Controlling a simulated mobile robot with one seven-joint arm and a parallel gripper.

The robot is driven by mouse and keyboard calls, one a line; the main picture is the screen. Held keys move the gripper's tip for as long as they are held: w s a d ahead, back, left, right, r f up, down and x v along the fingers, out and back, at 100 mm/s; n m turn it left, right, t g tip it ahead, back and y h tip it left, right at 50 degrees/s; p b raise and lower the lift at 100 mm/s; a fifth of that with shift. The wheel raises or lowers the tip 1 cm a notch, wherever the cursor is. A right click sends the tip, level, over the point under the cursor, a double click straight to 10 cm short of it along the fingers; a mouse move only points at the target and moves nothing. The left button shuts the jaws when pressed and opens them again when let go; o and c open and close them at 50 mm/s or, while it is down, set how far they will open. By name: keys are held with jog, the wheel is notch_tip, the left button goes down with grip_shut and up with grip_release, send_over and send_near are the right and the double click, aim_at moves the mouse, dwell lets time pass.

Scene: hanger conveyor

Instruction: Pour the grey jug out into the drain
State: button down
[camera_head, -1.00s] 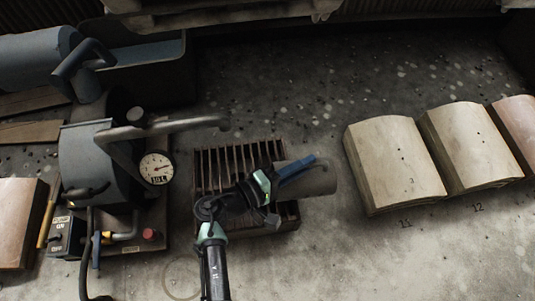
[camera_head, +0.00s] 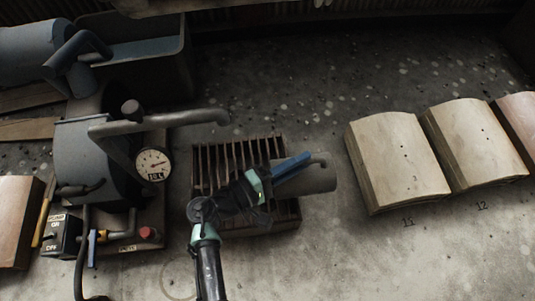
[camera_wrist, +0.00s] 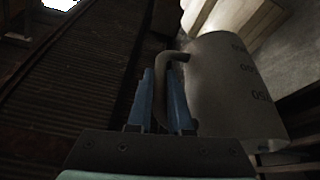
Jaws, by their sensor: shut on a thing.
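The grey jug (camera_head: 308,181) is held above the right part of the slatted drain grate (camera_head: 211,160), extending beyond its right edge. It looks tipped toward its side, but its mouth and any liquid cannot be made out. My gripper (camera_head: 293,166) is shut on the jug's handle. In the wrist view the blue fingers of my gripper (camera_wrist: 162,100) stand on either side of the curved handle, with the jug's marked wall (camera_wrist: 232,88) to their right. My wrist and the jug hide part of the grate.
A machine with a pipe spout (camera_head: 170,119) and a dial gauge (camera_head: 152,164) stands left of the grate. Thick pale book-like blocks (camera_head: 402,160) lie in a row at right. A blue-grey bin (camera_head: 150,70) is at the back left. Bare floor lies between grate and blocks.

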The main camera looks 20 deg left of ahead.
aim_at(324, 160)
jog(key=p, duration=0.2)
jog(key=d+r+g+p, duration=0.1)
jog(key=p, duration=0.1)
jog(key=shift+w+d+r+m+y, duration=0.15)
jog(key=shift+w+r+m+y, duration=0.15)
jog(key=shift+w, duration=0.1)
jog(key=w+d+g+y+p, duration=0.1)
jog(key=p, duration=0.2)
jog(key=w+d+r+p, duration=0.1)
jog(key=p, duration=0.3)
jog(key=shift+d+m+g+y, duration=0.3)
jog(key=shift+m+g+y, duration=0.1)
jog(key=shift+d+g+p, duration=0.2)
jog(key=shift+g+p, duration=0.1)
jog(key=shift+p, duration=0.1)
jog(key=shift+w+d+f+y, duration=0.1)
jog(key=shift+w+f+y, duration=0.05)
jog(key=shift+f+y, duration=0.2)
jog(key=shift+r, duration=0.1)
